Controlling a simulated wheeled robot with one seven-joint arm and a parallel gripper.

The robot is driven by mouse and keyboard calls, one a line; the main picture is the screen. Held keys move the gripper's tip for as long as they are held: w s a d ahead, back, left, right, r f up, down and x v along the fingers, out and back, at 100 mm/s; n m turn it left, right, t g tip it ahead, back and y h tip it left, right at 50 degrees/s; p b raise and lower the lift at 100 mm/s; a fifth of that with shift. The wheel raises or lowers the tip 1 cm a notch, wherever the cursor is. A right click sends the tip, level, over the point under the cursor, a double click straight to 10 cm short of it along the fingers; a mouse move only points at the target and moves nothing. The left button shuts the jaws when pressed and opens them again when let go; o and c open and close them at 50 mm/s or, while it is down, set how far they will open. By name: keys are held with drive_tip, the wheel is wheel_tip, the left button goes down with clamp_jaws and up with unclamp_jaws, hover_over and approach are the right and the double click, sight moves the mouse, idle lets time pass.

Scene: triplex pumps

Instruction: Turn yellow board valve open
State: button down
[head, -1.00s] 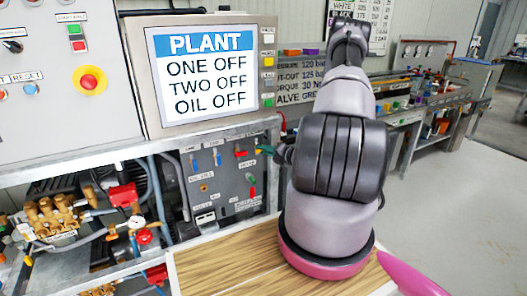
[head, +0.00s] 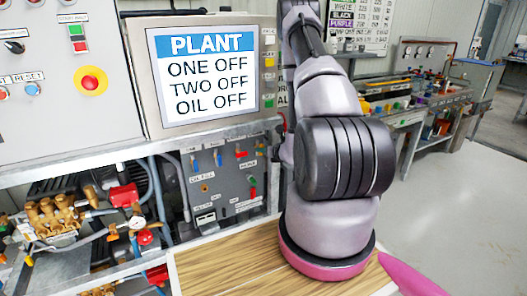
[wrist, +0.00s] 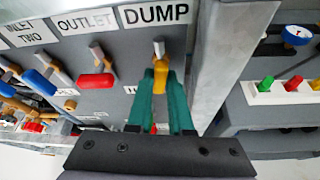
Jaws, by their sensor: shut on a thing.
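The yellow board valve (wrist: 160,80) sits on the grey panel below the DUMP label (wrist: 156,13) in the wrist view. Its metal stem is near the label and its yellow handle points down in that picture. My gripper (wrist: 160,72) has green fingers, one on each side of the yellow handle, shut on it. The lower part of the handle is partly hidden between the fingers. In the head view, the valve panel (head: 225,190) is left of my arm, and my gripper is mostly hidden there.
A red-handled valve (wrist: 96,81) and a blue-handled valve (wrist: 42,82) are left of the yellow one. A grey frame post (wrist: 232,50) stands close on the right. The PLANT screen (head: 205,75) is above the panel. A wooden board (head: 225,262) lies below.

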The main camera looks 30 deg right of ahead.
drive_tip(key=shift+n+h, duration=0.5)
drive_tip(key=shift+n, duration=0.2)
drive_tip(key=c, duration=0.8)
unclamp_jaws()
drive_tip(key=shift+s, duration=0.1)
